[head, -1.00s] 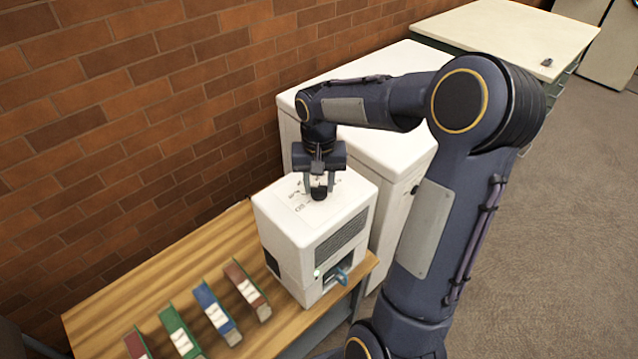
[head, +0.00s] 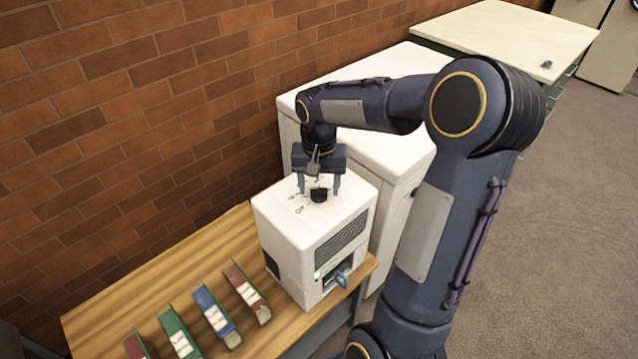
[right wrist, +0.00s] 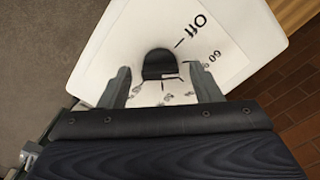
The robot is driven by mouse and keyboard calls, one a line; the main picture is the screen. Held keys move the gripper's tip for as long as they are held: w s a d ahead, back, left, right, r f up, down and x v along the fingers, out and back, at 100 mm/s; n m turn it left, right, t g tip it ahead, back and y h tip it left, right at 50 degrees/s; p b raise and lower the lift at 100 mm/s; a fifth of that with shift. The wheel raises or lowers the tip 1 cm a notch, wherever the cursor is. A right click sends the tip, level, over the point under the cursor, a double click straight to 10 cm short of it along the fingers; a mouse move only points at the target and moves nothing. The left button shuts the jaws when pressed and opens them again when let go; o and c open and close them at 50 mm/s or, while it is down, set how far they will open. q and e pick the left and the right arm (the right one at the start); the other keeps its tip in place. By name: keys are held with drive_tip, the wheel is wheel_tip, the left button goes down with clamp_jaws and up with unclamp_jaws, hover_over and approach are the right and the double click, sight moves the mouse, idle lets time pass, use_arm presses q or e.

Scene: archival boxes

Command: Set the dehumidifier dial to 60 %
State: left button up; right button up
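The white dehumidifier (head: 290,245) stands on the wooden table, with a printed dial face on its top. Its black dial (head: 319,195) also shows in the right wrist view (right wrist: 159,64), near the printed words "Off" and a number that looks like 60. I cannot tell exactly which mark the dial points to. My right gripper (head: 319,190) is over the dial with its fingers spread. In the right wrist view the fingers (right wrist: 160,72) stand on either side of the dial with clear gaps. My left gripper is out of view.
Several coloured binders (head: 208,312) lie on the wooden table (head: 95,315) left of the dehumidifier. A white cabinet (head: 370,150) stands close behind it, beside the brick wall (head: 130,110). A blue-handled item (head: 342,279) shows at the dehumidifier's front opening.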

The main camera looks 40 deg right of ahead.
sight(319, 188)
drive_tip(key=shift+r, duration=3.9)
